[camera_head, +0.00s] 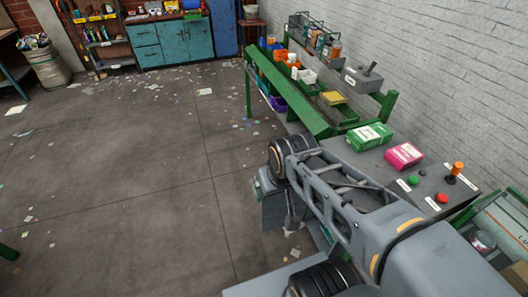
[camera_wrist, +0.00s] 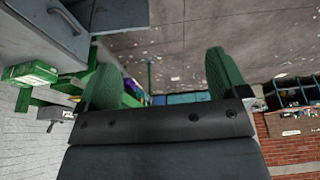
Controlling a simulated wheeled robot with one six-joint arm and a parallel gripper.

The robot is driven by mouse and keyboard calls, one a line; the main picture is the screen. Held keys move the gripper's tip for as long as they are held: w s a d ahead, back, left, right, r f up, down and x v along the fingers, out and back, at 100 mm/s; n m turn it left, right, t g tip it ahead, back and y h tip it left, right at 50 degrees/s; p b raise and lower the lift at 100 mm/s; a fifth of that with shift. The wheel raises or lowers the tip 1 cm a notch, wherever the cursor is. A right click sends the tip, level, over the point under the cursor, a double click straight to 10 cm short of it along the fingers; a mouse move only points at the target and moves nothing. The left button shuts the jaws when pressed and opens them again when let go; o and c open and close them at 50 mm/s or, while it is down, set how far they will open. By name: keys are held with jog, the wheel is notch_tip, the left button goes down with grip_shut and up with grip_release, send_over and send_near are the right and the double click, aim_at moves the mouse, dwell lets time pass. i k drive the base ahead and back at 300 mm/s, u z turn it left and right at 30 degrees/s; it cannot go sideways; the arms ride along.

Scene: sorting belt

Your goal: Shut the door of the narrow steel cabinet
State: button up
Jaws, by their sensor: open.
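A narrow blue upright cabinet (camera_head: 224,26) stands at the far back wall in the head view, its top cut off by the frame. I cannot tell from here whether its door is open. In the wrist view a grey metal panel with a bar handle (camera_wrist: 68,18) shows at upper left, near one finger; I cannot tell whether it belongs to the narrow steel cabinet. My gripper (camera_wrist: 164,78) is open and empty, its two green fingers wide apart. In the head view my arm largely hides the gripper and what lies behind it.
A green-framed sorting bench (camera_head: 290,92) runs along the white wall. A grey control desk (camera_head: 387,173) at right carries a green box (camera_head: 369,137) and a pink box (camera_head: 404,156). A teal cabinet (camera_head: 174,43) stands at the back.

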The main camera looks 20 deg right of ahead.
aim_at(274, 209)
jog(key=u, duration=0.85)
jog(key=i, duration=3)
jog(key=z, duration=4.4)
jog(key=i, duration=0.45)
jog(key=k, duration=0.5)
jog(key=u, duration=0.4)
jog(key=i, duration=0.35)
jog(key=u, duration=0.25)
